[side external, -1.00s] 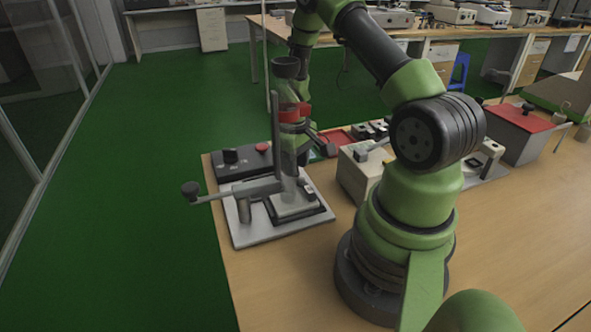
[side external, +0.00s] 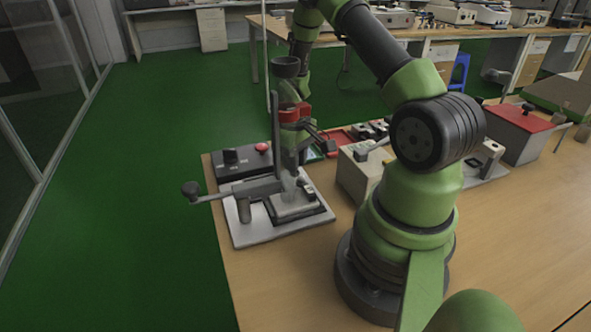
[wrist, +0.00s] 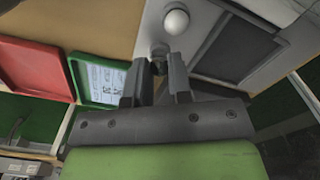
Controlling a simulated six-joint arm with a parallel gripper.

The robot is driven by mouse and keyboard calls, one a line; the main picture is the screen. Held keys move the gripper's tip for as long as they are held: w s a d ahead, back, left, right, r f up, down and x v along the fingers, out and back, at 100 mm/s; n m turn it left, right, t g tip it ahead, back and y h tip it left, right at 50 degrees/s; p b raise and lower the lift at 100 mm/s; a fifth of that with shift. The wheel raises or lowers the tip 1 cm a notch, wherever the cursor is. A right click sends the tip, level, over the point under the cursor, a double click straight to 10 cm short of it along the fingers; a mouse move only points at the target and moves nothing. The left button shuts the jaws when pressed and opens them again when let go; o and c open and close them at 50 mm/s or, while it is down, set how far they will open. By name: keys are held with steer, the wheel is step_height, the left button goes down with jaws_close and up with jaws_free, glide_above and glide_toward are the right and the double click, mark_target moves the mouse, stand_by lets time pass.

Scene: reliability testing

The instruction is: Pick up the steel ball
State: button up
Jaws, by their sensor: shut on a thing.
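My gripper (wrist: 158,72) points down at the drop tester. In the wrist view its two dark fingers stand close around a small, dark, shiny round thing, which looks like the steel ball (wrist: 159,64); it is partly hidden between the fingertips.
The tester's pale base plate (side external: 240,228) carries a side lever with a dark knob (side external: 190,190). A black control box (side external: 236,160) with a red button stands behind. A red tray (wrist: 36,62) and a green tray (wrist: 82,88) lie close by.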

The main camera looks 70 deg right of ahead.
steer(key=shift+r, duration=1.95)
